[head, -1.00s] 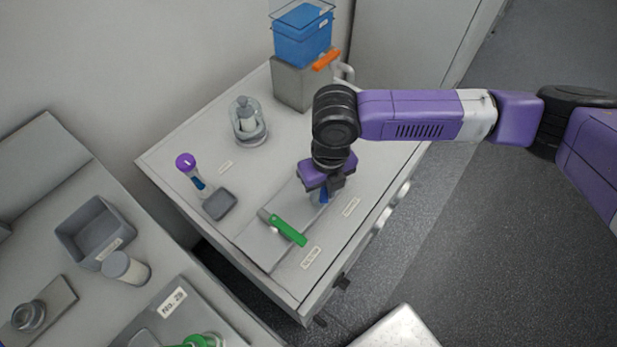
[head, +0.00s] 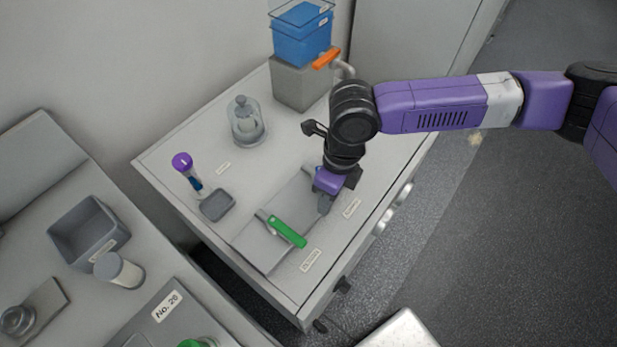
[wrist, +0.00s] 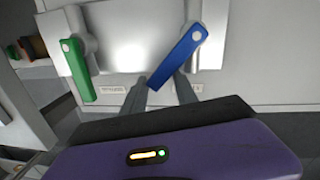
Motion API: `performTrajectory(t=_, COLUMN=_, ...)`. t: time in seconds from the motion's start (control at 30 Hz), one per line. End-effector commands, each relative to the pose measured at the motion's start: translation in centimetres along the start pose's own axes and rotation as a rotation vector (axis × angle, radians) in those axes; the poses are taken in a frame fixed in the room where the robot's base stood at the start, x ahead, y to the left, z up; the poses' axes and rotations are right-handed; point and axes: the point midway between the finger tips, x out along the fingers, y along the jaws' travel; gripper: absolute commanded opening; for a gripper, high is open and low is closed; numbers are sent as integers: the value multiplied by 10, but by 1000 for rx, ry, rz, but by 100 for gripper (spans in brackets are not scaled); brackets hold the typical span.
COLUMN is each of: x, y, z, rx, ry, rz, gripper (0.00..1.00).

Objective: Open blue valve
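The blue valve handle (wrist: 178,57) shows in the wrist view. It slants from its pivot at upper right down to lower left. Its lower end lies between my gripper's two fingers (wrist: 162,82), closer to the left one. The fingers stand apart with a gap around the handle end; I cannot tell whether one touches it. In the head view my gripper (head: 325,205) is low over the right part of the bench top and hides the blue handle.
A green valve handle (head: 287,232) is left of my gripper, also in the wrist view (wrist: 78,70). An orange handle (head: 326,58) is at the back by a blue container (head: 302,42).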

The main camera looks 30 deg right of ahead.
Motion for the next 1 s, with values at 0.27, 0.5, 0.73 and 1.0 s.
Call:
performTrajectory(t=0.27, x=-6, y=-73, z=-24, rx=-75, ry=51, rz=-120, gripper=40)
performTrajectory(t=0.5, x=-8, y=-83, z=-29, rx=-190, ry=52, rz=-111, gripper=40)
performTrajectory(t=0.73, x=-8, y=-83, z=-29, rx=-193, ry=50, rz=-104, gripper=40)
performTrajectory(t=1.0, x=-8, y=-82, z=-28, rx=-196, ry=49, rz=-101, gripper=32)
